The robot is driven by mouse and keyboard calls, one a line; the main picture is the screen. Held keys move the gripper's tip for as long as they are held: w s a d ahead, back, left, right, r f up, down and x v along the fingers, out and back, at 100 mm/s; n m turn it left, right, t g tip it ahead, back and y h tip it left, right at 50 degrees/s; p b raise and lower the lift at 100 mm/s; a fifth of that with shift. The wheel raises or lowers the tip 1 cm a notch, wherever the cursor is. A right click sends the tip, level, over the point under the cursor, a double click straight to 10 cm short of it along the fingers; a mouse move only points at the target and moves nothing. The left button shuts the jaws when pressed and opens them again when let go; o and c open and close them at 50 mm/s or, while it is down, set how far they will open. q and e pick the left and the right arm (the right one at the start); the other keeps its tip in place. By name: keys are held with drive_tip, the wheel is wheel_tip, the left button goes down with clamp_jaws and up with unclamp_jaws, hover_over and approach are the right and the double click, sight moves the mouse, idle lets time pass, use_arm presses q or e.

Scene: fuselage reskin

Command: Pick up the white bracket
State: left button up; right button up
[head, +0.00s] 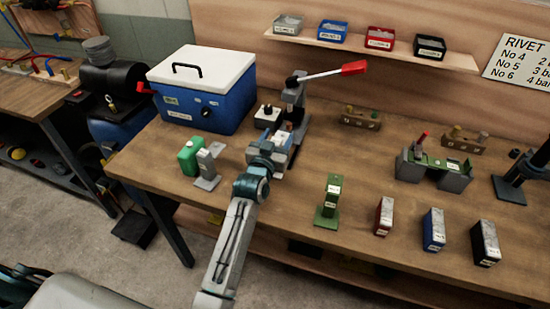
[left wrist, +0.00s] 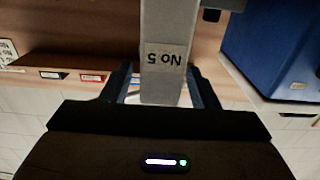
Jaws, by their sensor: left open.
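The white bracket (left wrist: 165,60) shows in the left wrist view as a pale upright plate with a "No 5" label, upside down in that picture. It stands between the two fingers of my left gripper (left wrist: 163,88), which are apart on either side of it. In the head view my left gripper (head: 271,152) is at the front of the lever press (head: 294,100), with a pale piece (head: 282,138) just beyond its fingers. The gripper and press partly hide that piece. My right gripper is not in view.
A blue cooler (head: 205,100) stands left of the press. A green bracket (head: 328,200) and red, blue and black boxes stand to the right.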

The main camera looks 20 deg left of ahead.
use_arm(q)
clamp_jaws()
drive_tip(key=shift+r, duration=0.1)
idle(0.4)
